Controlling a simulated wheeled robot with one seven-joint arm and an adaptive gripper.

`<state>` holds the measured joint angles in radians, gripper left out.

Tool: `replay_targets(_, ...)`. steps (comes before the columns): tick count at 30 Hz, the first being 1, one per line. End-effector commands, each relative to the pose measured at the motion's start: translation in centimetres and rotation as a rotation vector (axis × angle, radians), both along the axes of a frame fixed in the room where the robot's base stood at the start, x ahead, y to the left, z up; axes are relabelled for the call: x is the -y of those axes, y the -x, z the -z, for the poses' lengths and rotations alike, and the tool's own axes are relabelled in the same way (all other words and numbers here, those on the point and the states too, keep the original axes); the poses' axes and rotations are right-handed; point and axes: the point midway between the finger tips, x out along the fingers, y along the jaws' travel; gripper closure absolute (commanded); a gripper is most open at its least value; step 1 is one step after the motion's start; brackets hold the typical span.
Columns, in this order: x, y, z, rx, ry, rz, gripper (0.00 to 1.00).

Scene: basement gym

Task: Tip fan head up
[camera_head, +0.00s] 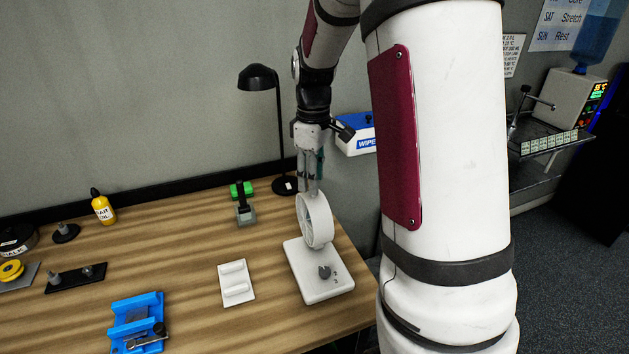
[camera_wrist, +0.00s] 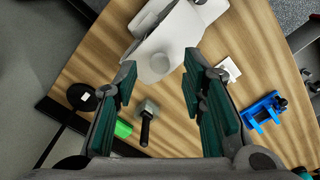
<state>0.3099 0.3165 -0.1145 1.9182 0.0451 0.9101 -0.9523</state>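The white fan stands on the right part of the wooden table. Its round head (camera_head: 316,220) rises above a flat base (camera_head: 322,285) with a dark knob. My gripper (camera_head: 312,186) points down just above the top of the fan head. In the wrist view my gripper (camera_wrist: 158,78) is open, its green-padded fingers wide apart. There the fan head (camera_wrist: 165,42) and its rounded housing lie beyond and between the fingertips. I cannot tell whether a finger touches the fan.
A black desk lamp (camera_head: 262,80) stands close behind my gripper. A wipes box (camera_head: 355,134) is on the wall to the right. A green-and-grey tool (camera_head: 244,205), a white switch plate (camera_head: 236,283) and a blue vise (camera_head: 137,320) lie left of the fan, with bare table between.

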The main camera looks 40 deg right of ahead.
Motion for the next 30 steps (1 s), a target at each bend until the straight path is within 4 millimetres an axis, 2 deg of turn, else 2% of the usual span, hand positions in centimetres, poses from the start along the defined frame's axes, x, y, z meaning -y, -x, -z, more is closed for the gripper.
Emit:
replay_targets(6,0.0,0.1,1.7,-0.001,0.000,0.000,0.62)
replay_targets(15,0.0,0.0,1.9,0.000,0.001,0.000,0.62)
replay_targets(16,0.0,0.0,1.9,0.000,0.001,0.000,0.67)
replay_targets(20,0.0,0.0,1.9,0.000,0.001,0.000,0.96)
replay_targets(21,0.0,0.0,1.9,0.000,0.001,0.000,1.00)
replay_targets(30,0.4,0.2,1.9,0.002,-0.017,0.004,1.00)
